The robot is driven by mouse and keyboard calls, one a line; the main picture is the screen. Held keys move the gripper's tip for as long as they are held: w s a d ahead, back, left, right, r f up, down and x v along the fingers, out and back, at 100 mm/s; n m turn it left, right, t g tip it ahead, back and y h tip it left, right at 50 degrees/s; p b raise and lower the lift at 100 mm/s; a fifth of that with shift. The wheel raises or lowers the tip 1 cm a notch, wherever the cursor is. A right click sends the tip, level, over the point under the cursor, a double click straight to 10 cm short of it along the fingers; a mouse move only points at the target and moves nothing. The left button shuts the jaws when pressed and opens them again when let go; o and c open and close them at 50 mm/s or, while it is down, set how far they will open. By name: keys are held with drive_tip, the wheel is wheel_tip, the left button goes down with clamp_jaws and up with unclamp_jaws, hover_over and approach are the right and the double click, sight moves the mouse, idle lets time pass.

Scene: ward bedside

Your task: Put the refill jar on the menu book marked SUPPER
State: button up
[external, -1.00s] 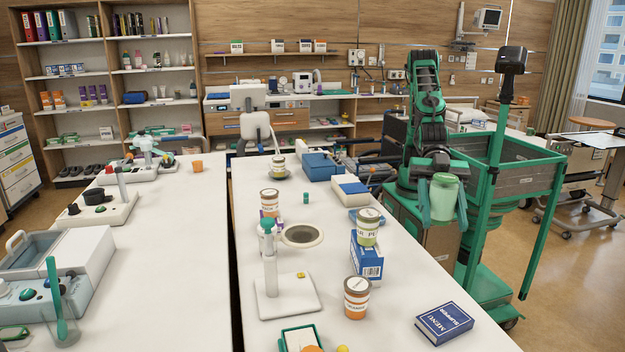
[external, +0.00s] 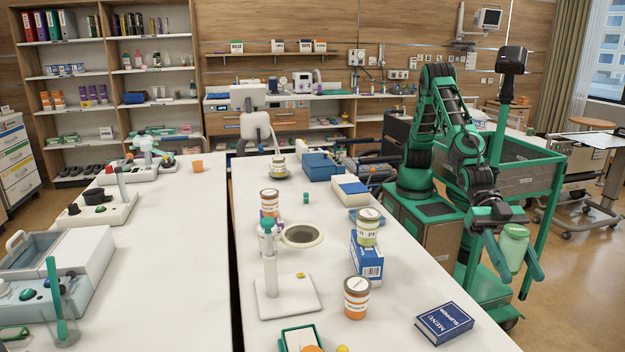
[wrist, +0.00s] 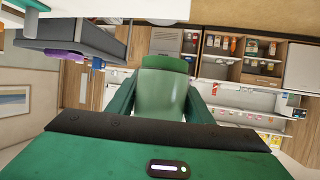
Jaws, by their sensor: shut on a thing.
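My gripper (external: 507,258) is shut on a pale green jar (external: 514,245) with a darker green top. It holds the jar in the air, tilted, off the right side of the table. In the wrist view the jar (wrist: 162,88) sits between the two green fingers. The blue menu book (external: 444,323) marked MENU SUPPER lies flat at the table's front right corner. My gripper is to the right of the book and farther back. Nothing lies on the book.
Near the book stand an orange-labelled jar (external: 356,298) and a blue box (external: 366,265) with a green-labelled jar (external: 367,228) on top. A white stand (external: 287,297) is farther left. The white table (external: 400,290) is bare between the blue box and the book.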

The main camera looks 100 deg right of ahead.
hover_over(451, 331)
wheel_tip(451, 331, down, 9)
drive_tip(key=shift+r, duration=0.2)
drive_tip(key=shift+f, duration=1.95)
drive_tip(key=o, duration=1.3)
drive_tip(key=shift+f, duration=0.15)
drive_tip(key=shift+c, duration=0.2)
drive_tip(key=v, duration=1.2)
drive_tip(key=shift+d, duration=0.15)
